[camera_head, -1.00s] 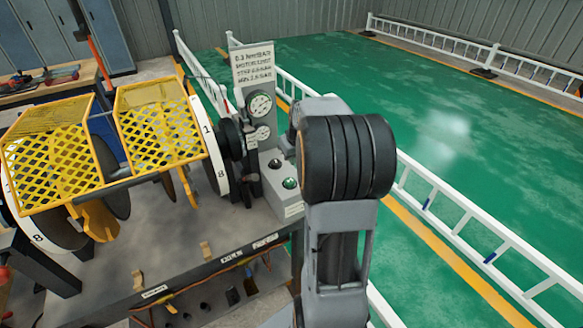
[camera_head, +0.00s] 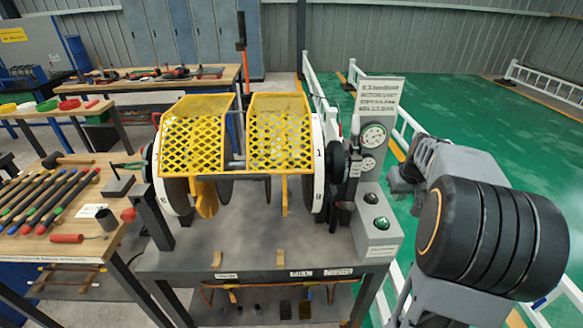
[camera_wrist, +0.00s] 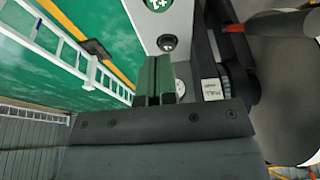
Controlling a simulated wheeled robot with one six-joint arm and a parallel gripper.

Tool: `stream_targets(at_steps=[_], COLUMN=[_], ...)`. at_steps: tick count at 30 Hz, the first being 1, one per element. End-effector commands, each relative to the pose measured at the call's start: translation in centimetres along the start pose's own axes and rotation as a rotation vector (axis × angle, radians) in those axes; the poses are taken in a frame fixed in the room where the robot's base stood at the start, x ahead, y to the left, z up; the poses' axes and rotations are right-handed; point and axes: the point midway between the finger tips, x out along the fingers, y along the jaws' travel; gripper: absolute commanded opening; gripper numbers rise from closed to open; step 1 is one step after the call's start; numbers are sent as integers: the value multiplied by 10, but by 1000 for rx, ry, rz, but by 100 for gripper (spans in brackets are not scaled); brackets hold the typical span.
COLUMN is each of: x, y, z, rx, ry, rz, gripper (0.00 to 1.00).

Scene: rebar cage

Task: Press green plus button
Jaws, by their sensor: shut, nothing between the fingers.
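The green plus button (camera_head: 382,223) sits on the sloping face of the grey control box (camera_head: 378,240), at the right end of the machine's table. In the wrist view the green button (camera_wrist: 158,4) shows its white plus mark, cut off by the top edge. A black round button (camera_wrist: 167,42) lies between it and my gripper's tips in that picture; it also shows in the head view (camera_head: 371,198). My gripper (camera_wrist: 158,62) is shut and empty, its two green-dark fingers side by side. In the head view my arm is right of the box, its fingertips not clearly seen.
The gauge panel (camera_head: 374,125) with a sign stands behind the buttons. The machine's yellow mesh guards (camera_head: 280,135) and discs are to its left. A workbench with tools (camera_head: 60,200) is at far left. White railing (camera_head: 405,125) and open green floor lie right.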

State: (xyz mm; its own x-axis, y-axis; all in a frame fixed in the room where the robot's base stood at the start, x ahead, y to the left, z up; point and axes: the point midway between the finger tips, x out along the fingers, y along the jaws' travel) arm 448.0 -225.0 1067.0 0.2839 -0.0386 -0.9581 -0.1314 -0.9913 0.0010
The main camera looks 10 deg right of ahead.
Motion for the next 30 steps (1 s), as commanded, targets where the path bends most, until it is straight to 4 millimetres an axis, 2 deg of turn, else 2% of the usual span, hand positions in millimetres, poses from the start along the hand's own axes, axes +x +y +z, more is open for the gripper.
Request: stream_targets(at_steps=[20, 30], x=[2, -15], y=[1, 0], z=[-1, -4], rx=[-1, 0], ry=[3, -2], rz=[0, -1], gripper=[0, 0])
